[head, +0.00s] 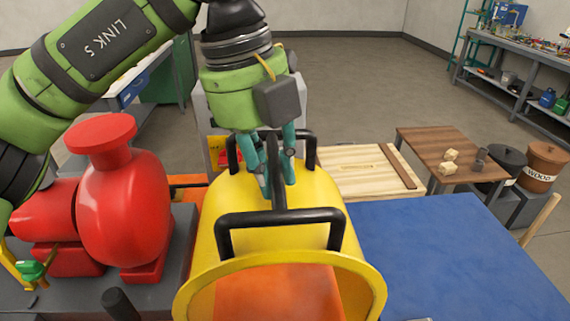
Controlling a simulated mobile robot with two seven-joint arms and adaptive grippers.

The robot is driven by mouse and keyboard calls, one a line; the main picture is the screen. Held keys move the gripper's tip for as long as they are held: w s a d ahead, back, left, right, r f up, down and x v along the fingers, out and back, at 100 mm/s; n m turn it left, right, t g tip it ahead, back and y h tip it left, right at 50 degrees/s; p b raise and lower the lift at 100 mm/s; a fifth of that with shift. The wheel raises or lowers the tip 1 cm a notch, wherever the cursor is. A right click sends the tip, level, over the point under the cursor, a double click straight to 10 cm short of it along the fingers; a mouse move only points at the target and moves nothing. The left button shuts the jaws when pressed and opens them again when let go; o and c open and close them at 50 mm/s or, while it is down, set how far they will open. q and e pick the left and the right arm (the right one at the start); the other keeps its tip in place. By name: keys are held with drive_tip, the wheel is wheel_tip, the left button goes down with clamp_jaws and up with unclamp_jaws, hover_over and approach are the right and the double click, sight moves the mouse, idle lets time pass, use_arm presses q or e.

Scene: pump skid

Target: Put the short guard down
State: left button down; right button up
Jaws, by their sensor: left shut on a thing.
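The short guard (308,202) is a yellow half-round cover with black bar handles and a flanged front rim, in the middle of the head view. My left gripper (277,195) comes down from above and is shut on a black bar at the guard's top. The fingers partly hide the bar. An orange surface (275,291) shows through the guard's open front end. I cannot tell whether the guard's lower edge touches anything. My right gripper does not show.
A red pump (125,205) stands close left of the guard. A blue surface (450,255) lies clear on the right. Behind are a pale wooden board (350,172) and a brown table (450,145) with small blocks. Dark and brown bins (543,165) stand at the far right.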

sight(247, 172)
use_arm(q)
drive_tip(key=w+f, duration=0.1)
drive_tip(key=w, duration=0.1)
drive_tip(key=w+a+f+p, duration=0.2)
drive_tip(key=w, duration=0.1)
drive_tip(key=shift+w+a+f, duration=0.1)
drive_tip(key=shift+w+a, duration=0.1)
drive_tip(key=shift+w, duration=0.15)
drive_tip(key=shift+w+a+f, duration=0.2)
drive_tip(key=shift+w+f, duration=0.2)
drive_tip(key=shift+w, duration=0.1)
wheel_tip(247, 172, down, 3)
drive_tip(key=shift+f+p, duration=0.15)
drive_tip(key=shift+p, duration=0.75)
drive_tip(key=shift+f, duration=0.4)
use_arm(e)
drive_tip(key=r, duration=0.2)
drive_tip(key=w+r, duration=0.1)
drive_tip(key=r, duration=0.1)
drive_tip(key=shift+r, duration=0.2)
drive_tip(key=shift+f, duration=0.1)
use_arm(q)
drive_tip(key=c, duration=1.1)
unclamp_jaws()
drive_tip(key=shift+f, duration=0.2)
drive_tip(key=shift+s, duration=0.1)
